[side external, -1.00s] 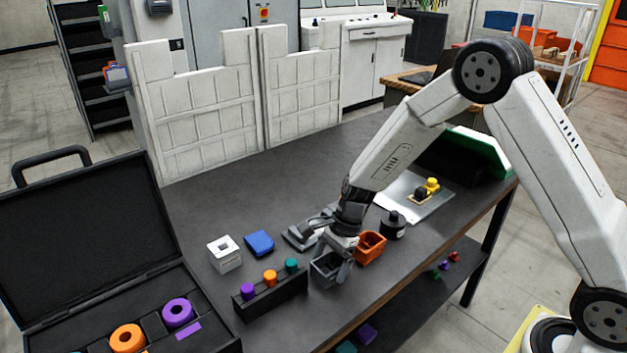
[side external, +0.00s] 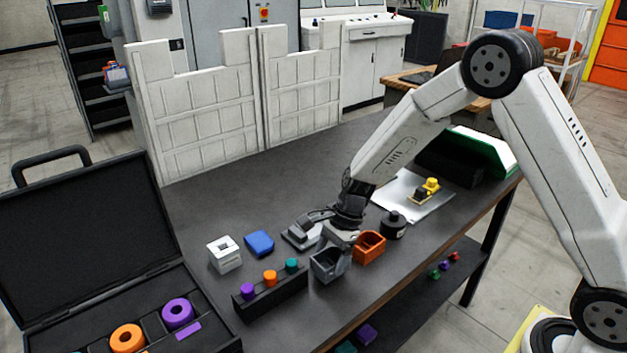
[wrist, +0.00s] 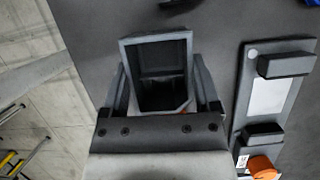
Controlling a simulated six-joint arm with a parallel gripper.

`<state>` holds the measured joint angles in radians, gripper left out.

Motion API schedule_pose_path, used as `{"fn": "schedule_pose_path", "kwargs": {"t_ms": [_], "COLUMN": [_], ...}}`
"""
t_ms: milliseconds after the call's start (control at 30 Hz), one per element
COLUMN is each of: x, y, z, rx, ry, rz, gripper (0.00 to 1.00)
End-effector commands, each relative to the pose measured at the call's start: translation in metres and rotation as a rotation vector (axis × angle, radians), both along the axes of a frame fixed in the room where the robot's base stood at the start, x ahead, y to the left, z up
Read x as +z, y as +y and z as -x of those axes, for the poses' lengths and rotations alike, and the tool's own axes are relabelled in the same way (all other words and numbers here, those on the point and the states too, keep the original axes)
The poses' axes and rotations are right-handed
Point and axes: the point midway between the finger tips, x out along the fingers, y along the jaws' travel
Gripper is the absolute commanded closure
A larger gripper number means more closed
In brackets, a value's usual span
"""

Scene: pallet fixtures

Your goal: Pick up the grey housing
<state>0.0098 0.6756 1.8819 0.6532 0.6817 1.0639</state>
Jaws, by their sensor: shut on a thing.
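The grey housing (side external: 328,268) is an open-topped box near the front edge of the dark table in the side external view. My gripper (side external: 336,246) is around its upper part, shut on it. In the wrist view the housing (wrist: 158,45) sits between the two fingers of my gripper (wrist: 160,82), one finger against each side, with its dark hollow facing the camera. I cannot tell for certain how much gap there is under the housing.
An orange bin (side external: 369,247) stands close to the right of the housing. A black rack (side external: 271,291) with coloured pegs is at its left front. A grey fixture (side external: 303,234) lies just behind. A black round part (side external: 393,226), a blue block (side external: 259,243) and a white block (side external: 224,254) stand nearby.

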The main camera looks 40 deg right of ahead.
Motion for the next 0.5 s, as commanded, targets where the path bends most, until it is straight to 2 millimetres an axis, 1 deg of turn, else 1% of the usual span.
{"fn": "schedule_pose_path", "kwargs": {"t_ms": [133,267,500], "x": [0.018,0.030,0.057], "y": [0.000,-0.002,-0.004], "z": [0.001,0.012,0.035], "rx": [0.000,-0.001,-0.001], "ry": [-0.002,-0.002,-0.003], "rz": [0.001,0.001,0.000], "gripper": [0.84,0.84,0.84]}}
